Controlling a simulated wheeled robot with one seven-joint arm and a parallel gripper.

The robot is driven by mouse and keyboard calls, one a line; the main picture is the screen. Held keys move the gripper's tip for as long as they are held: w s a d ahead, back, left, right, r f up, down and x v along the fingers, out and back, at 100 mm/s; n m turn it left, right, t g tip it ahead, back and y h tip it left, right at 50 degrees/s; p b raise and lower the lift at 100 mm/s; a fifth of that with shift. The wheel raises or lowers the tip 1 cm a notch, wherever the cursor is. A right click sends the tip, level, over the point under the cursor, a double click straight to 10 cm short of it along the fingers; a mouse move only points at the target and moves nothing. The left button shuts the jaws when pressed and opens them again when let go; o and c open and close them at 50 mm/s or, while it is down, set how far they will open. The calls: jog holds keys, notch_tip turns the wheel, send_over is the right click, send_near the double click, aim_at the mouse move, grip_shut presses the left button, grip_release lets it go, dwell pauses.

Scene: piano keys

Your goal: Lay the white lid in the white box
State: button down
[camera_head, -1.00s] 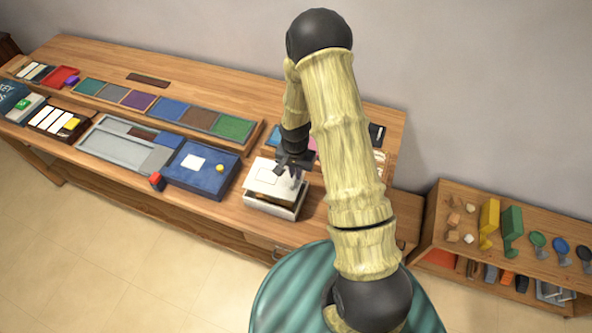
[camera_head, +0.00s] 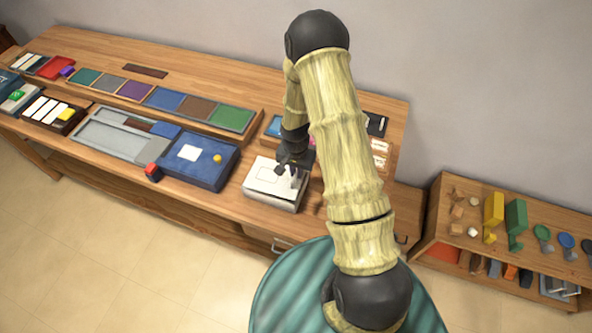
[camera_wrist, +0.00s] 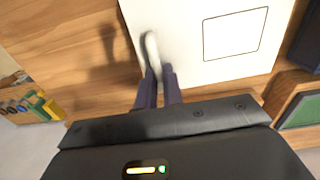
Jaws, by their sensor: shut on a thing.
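The white lid (camera_head: 268,178) lies over the top of the white box (camera_head: 272,205), about level, and the box's inside is hidden. In the wrist view the lid (camera_wrist: 185,38) fills the upper middle, with a dark-outlined rectangle drawn on it. A pale upright handle (camera_wrist: 151,48) stands on the lid. My gripper (camera_head: 291,173) is over the lid's right part. In the wrist view my gripper's (camera_wrist: 158,82) dark fingers are closed on the handle. Whether the lid is fully seated cannot be made out.
A blue tray (camera_head: 215,172) with a white square and yellow knob stands left of the box. Colored panels (camera_head: 165,98) line the back. A low shelf (camera_head: 435,225) stands at right.

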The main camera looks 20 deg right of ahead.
jog(key=shift+w, duration=0.15)
dwell(0.6)
jog(key=shift+s, duration=0.2)
jog(key=shift+a+f, duration=0.1)
jog(key=shift+f+b, duration=0.55)
jog(key=shift+b, duration=0.2)
dwell(1.7)
dwell(0.3)
jog(key=c, duration=1.5)
grip_release()
jog(key=shift+o, duration=0.2)
jog(key=shift+r, duration=0.1)
notch_tip(320, 180, up, 17)
jog(key=b, duration=0.3)
jog(key=shift+r, duration=0.15)
